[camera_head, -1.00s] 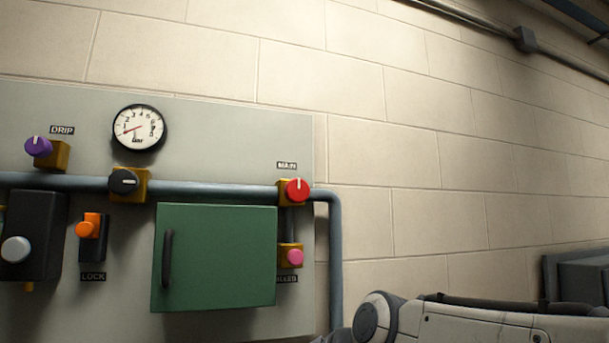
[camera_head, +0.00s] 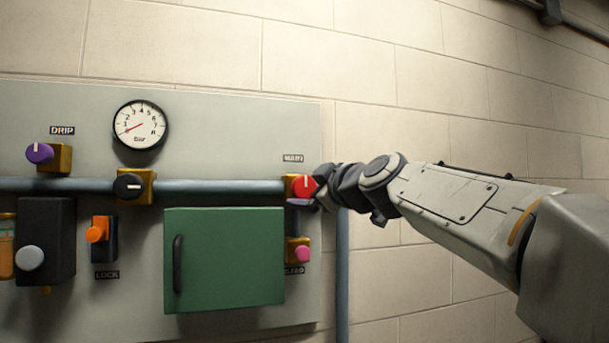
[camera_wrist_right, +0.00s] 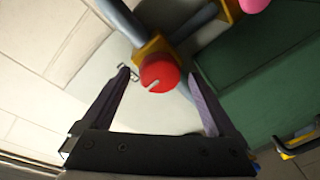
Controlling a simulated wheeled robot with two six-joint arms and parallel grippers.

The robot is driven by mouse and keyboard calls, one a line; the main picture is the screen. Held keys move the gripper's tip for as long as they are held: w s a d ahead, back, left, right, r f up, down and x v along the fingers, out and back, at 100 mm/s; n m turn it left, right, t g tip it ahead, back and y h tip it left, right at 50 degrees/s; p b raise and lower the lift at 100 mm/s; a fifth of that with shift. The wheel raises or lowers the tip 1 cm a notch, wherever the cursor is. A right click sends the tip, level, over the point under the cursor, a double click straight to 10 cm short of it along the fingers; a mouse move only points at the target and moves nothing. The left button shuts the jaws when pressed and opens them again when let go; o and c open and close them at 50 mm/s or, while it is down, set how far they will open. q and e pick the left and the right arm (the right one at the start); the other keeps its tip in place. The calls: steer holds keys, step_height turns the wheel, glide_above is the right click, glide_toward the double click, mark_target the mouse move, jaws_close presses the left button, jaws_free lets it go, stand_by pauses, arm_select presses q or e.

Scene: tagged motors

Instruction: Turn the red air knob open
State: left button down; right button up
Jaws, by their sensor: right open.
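The red knob (camera_head: 304,187) sits on a yellow valve block at the right end of the grey pipe, under a label that reads MAIN. Its white mark points up in the head view. In the right wrist view the red knob (camera_wrist_right: 160,73) lies between and just beyond the fingertips. My right gripper (camera_wrist_right: 161,80) is open and empty, with one purple-grey finger on each side of the knob. In the head view the right gripper (camera_head: 310,199) is at the knob and partly covers it; contact cannot be told. My left gripper is not in view.
A pink knob (camera_head: 302,253) is below the red one. A green door (camera_head: 225,260) with a dark handle stands to the left. A gauge (camera_head: 140,125), a black knob (camera_head: 128,186), a purple knob (camera_head: 40,153) and an orange switch (camera_head: 98,230) are further left.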

steer(key=shift+p+x, duration=0.3)
steer(key=shift+x, duration=0.7)
steer(key=shift+c, duration=0.3)
